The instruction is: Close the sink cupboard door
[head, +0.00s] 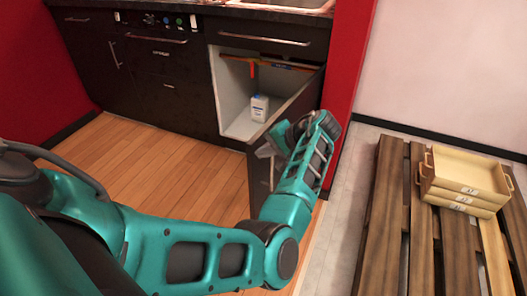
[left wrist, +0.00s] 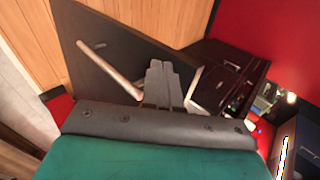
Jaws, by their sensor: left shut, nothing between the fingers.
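The sink cupboard door (head: 258,186) is dark and stands open, swung out toward me from the cupboard's right side. In the left wrist view the door panel (left wrist: 122,48) shows with its metal bar handle (left wrist: 112,72). My left gripper (head: 266,151) is at the door's near upper part in the head view. Its fingers (left wrist: 161,78) are shut and empty in the left wrist view, in front of the panel and beside the handle. I cannot tell whether they touch the door. My right gripper is not in view.
Inside the open cupboard (head: 236,88) stand a white bottle (head: 259,108) and a red-orange item (head: 253,69). A red wall (head: 348,50) borders the right side. A wooden pallet (head: 380,210) with stacked trays (head: 465,178) lies right. The wooden floor (head: 150,160) left is clear.

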